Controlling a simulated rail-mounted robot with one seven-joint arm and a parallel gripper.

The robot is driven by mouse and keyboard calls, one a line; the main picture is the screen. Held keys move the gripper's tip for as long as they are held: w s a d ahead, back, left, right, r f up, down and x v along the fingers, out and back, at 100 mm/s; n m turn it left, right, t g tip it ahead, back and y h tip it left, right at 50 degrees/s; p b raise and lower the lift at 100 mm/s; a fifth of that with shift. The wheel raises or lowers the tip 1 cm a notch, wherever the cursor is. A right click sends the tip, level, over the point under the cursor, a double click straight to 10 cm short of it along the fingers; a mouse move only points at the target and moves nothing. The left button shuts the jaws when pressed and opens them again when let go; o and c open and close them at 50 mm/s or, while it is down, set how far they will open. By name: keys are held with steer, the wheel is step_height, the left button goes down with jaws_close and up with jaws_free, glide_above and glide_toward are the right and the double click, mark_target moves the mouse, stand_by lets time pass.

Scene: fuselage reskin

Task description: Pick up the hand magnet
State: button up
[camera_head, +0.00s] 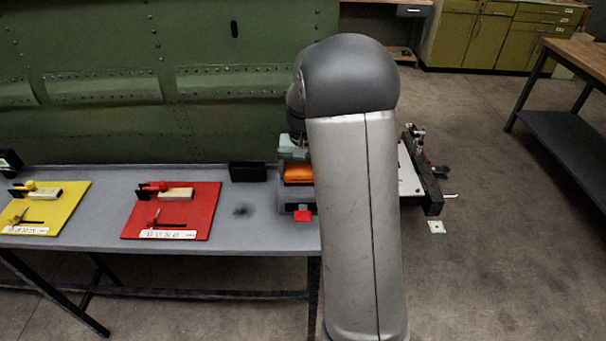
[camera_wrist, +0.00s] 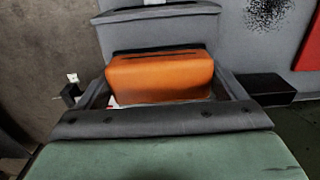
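An orange block, which I take to be the hand magnet (camera_head: 298,173), is partly hidden behind my arm in the head view. It sits at the right part of the grey table, inside a grey holder (camera_head: 287,207). The same pale green fills the bottom of the wrist view.
A red board (camera_head: 190,222) and a yellow board (camera_head: 67,215) with clamps lie left on the table. A black box (camera_head: 247,172) stands at the table's back edge, close to the holder. The green riveted fuselage (camera_head: 150,75) rises behind.

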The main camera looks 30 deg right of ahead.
steer(key=shift+c, duration=0.4)
steer(key=shift+r, duration=0.1)
steer(key=shift+r, duration=0.55)
steer(key=s+a+r+b, duration=0.3)
steer(key=s+a+r, duration=0.3)
steer(key=s+r, duration=0.5)
steer(key=shift+s+a+r, duration=0.35)
steer(key=shift+s, duration=0.3)
